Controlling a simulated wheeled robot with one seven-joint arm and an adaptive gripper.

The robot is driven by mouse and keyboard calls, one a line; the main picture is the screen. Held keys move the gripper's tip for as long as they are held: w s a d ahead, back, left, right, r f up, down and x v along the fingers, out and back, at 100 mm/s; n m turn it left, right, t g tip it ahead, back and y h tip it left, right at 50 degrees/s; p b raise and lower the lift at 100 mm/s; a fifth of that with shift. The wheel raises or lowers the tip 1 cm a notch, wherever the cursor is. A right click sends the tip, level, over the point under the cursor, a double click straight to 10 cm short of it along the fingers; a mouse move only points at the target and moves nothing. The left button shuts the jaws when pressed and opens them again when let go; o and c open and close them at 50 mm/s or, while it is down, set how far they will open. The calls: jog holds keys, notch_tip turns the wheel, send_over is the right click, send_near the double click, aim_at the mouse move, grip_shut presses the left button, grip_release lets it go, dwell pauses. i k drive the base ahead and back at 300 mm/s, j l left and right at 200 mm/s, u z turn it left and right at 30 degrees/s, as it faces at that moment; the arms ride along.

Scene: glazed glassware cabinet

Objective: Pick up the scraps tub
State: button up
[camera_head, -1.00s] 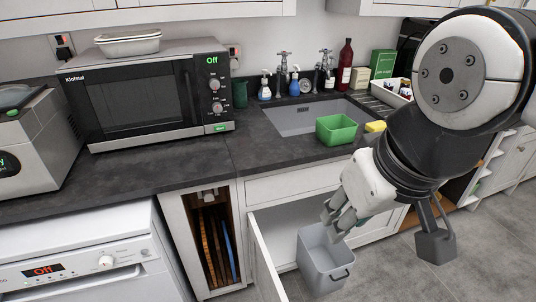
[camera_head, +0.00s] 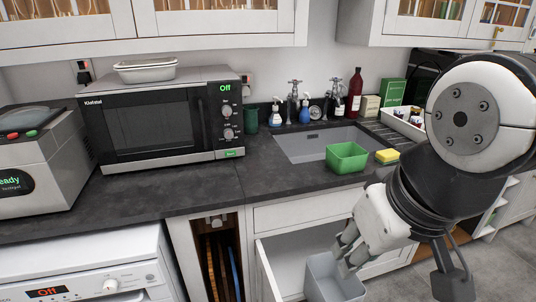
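A green open tub (camera_head: 346,158) stands upright on the dark worktop, at the front right edge of the sink; it looks empty. A grey open bin (camera_head: 332,284) sits low at the opened cupboard under the sink, its lower part cut off by the picture edge. Which of the two is the scraps tub, I cannot tell. My gripper (camera_head: 349,254) points down at the bin's rim, below the worktop and well below the green tub. Its fingers overlap the bin's right rear rim in the picture; whether they touch or grip it is unclear.
A yellow sponge (camera_head: 387,156) lies right of the green tub. The sink (camera_head: 305,146), taps and bottles are behind it. An open cupboard door (camera_head: 267,277) stands left of the bin. A microwave (camera_head: 160,122) fills the left worktop; the worktop before it is clear.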

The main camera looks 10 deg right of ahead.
aim_at(344, 159)
jog(key=l, duration=0.55)
jog(key=k+l, duration=0.1)
jog(key=l, duration=0.4)
jog(key=i+l, duration=0.7)
jog(key=i, duration=0.5)
jog(key=j+u, duration=0.05)
